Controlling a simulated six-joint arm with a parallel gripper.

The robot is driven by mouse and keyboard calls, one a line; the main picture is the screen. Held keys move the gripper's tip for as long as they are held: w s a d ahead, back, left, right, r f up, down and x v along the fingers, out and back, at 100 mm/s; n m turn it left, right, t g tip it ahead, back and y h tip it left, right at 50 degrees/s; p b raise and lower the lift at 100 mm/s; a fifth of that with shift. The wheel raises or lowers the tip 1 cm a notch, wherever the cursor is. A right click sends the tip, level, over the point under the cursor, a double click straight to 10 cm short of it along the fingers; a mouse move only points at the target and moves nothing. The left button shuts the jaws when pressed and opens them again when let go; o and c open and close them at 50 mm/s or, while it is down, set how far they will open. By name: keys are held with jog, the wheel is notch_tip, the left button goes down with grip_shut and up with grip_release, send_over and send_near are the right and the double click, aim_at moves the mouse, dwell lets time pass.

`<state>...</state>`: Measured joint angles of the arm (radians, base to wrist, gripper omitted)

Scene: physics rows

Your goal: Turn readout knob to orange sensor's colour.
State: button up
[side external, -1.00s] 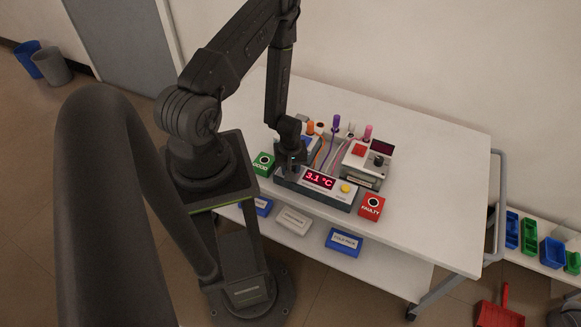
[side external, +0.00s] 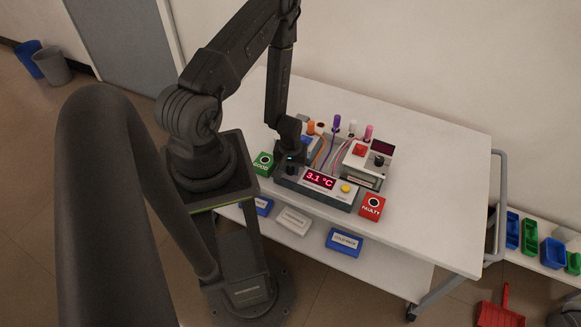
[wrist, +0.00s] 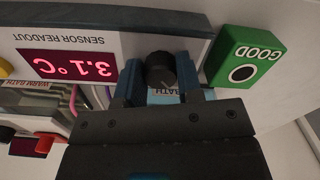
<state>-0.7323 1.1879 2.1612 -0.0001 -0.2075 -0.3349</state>
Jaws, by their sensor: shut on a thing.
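The sensor readout box (side external: 314,190) stands at the cart's front and shows 3.1 °C in red. Its black readout knob (wrist: 160,70) is at the end near the green GOOD block. My gripper (wrist: 160,82) has its blue fingers on either side of the knob and is shut on it. The knob's colour marks and pointer cannot be made out. In the side view the orange sensor (side external: 310,127) stands upright behind my gripper, beside purple (side external: 337,122), white (side external: 352,126) and pink (side external: 368,131) sensors. Coloured wires run toward the readout; their ends are partly hidden.
The green GOOD block (side external: 263,163) is close beside my gripper. The red FAULTY block (side external: 372,206) is at the readout's other end, near its yellow button (side external: 346,188). The warm bath unit (side external: 361,166) stands behind. The right of the white cart top (side external: 440,180) is clear.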

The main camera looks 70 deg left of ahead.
jog(key=o, duration=0.9)
jog(key=shift+r, duration=0.15)
notch_tip(320, 180, up, 14)
jog(key=shift+f, duration=0.2)
dwell(0.3)
notch_tip(320, 180, up, 8)
jog(key=r+m+t, duration=0.1)
jog(key=m, duration=0.2)
send_over(291, 168)
jog(key=w+d, duration=0.2)
jog(key=w, duration=0.2)
jog(key=w+d+r+m+t+y, duration=0.1)
jog(key=w+d+r+m+t, duration=0.15)
jog(key=d+r, duration=0.5)
jog(key=s+d+r+m, duration=0.2)
jog(key=s+d+r, duration=0.1)
jog(key=r, duration=0.2)
jog(key=s+d+r+m+t, duration=0.1)
jog(key=s+d+r+m, duration=0.1)
jog(key=r, duration=0.4)
jog(key=s+d+r+m+t+h, duration=0.1)
jog(key=s+d+r+m, duration=0.1)
jog(key=s+d+r, duration=0.2)
jog(key=shift+s+d+r+m, duration=0.15)
jog(key=shift+d+r+m, duration=0.05)
jog(key=shift+r, duration=0.2)
jog(key=shift+s+d+r+m, duration=0.15)
jog(key=shift+r, duration=0.25)
